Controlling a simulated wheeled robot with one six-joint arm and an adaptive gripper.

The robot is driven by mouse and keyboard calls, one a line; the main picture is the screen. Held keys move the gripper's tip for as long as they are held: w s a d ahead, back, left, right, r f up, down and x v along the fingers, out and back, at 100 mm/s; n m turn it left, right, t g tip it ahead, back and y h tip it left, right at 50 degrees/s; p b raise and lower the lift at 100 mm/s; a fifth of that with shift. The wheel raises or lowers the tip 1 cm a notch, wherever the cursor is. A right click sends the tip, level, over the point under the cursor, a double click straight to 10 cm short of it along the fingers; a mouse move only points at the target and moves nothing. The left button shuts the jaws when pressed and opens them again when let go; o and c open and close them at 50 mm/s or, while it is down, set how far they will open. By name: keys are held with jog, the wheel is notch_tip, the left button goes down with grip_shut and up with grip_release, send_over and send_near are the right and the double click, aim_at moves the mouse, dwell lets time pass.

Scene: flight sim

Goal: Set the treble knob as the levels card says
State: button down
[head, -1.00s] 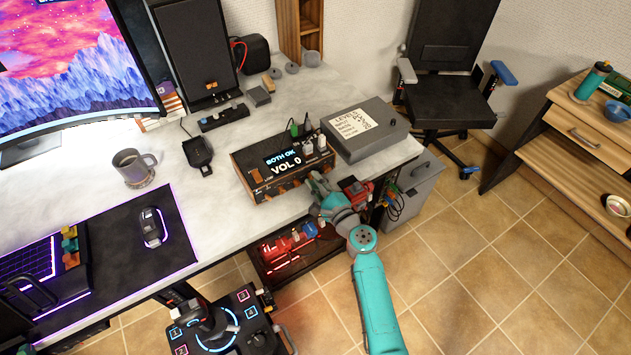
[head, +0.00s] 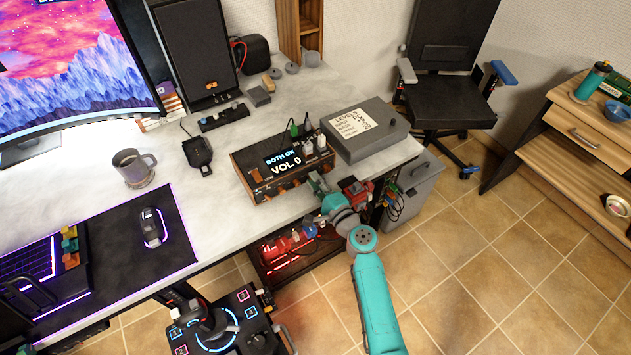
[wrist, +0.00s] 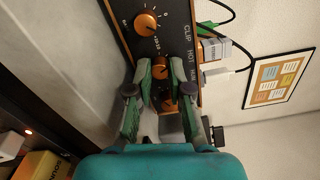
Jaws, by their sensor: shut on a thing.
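The amplifier box (head: 262,192), black-fronted with copper knobs, stands at the desk's front edge; its display reads "BOTH OK" and "VOL 0". The levels card (head: 349,123) lies on a grey case behind it; its handwritten values are too small to read surely. My gripper (head: 316,184) is at the right end of the amplifier's front. In the wrist view my gripper (wrist: 162,68) is shut on a small copper knob (wrist: 160,68), one finger on each side. A larger copper knob (wrist: 147,23) is above it, and another small knob (wrist: 167,101) shows between the fingers. The knob labels are partly hidden.
The grey case (head: 375,145) sits close behind the amplifier's right end. Cables and plugs (head: 307,135) stand on its top. Red devices (head: 290,243) are on a shelf below the desk edge. A mug (head: 132,167) stands left. The tiled floor at right is open.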

jog(key=shift+n, duration=1.2)
jog(key=c, duration=1.1)
grip_release()
